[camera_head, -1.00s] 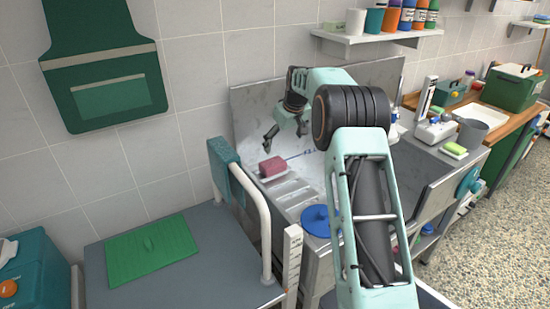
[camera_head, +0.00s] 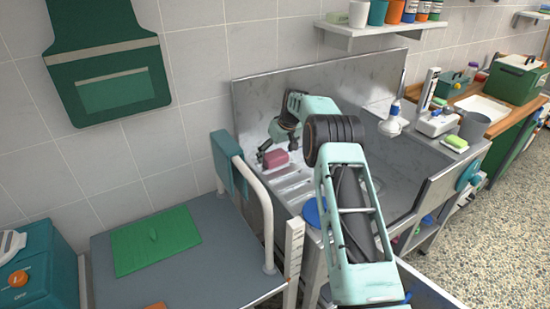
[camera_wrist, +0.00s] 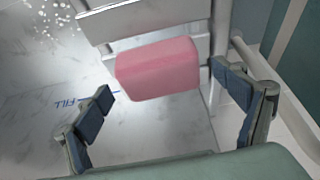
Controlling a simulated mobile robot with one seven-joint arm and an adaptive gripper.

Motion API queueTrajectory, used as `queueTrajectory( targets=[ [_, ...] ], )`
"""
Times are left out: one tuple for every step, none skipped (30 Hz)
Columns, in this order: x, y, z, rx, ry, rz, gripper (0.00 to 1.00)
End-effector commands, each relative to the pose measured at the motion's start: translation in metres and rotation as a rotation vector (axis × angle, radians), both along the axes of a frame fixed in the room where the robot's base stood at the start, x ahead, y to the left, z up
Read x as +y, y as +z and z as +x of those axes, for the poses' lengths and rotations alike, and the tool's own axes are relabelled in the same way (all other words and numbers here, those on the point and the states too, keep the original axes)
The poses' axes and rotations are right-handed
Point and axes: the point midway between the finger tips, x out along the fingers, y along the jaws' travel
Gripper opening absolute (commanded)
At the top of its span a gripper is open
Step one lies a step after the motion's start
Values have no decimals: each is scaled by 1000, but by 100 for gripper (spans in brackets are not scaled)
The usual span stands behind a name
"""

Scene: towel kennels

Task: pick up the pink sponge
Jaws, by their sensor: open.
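The pink sponge (camera_wrist: 158,69) is a rounded block in the upper middle of the wrist view, by pale slats at the sink's edge. It also shows in the head view (camera_head: 275,158), left of the sink basin. My gripper (camera_wrist: 165,91) is open, with one dark-padded finger on either side below the sponge in the wrist view. The sponge lies ahead of the space between the fingers, and nothing is held. In the head view my gripper (camera_head: 264,154) is right at the sponge and partly in front of it. I cannot tell whether a finger touches it.
The metal sink (camera_head: 390,185) has a raised back panel. A blue round object (camera_head: 312,212) is near the front. The grey table (camera_head: 215,250) holds a green mat (camera_head: 155,241).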

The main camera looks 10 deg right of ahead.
Motion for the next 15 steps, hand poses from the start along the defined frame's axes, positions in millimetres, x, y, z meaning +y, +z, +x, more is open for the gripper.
queueTrajectory(
  targets=[
    [2,-5,2,1,0,0,89],
    [2,-7,2,1,1,0,89],
    [2,-9,3,0,1,0,89],
    [3,-11,4,0,1,0,89],
    [3,-12,4,0,1,0,89],
    [3,-12,5,0,1,0,89],
    [3,-13,5,0,1,0,89],
    [3,-13,5,0,1,0,89],
    [3,-13,5,0,1,0,89],
    [3,-13,5,0,1,0,89],
    [3,-13,5,0,1,0,89],
    [3,-13,5,0,1,0,89],
    [3,-13,5,0,1,0,88],
    [3,-13,5,0,1,0,85],
    [3,-13,5,0,1,0,80]
  ],
)
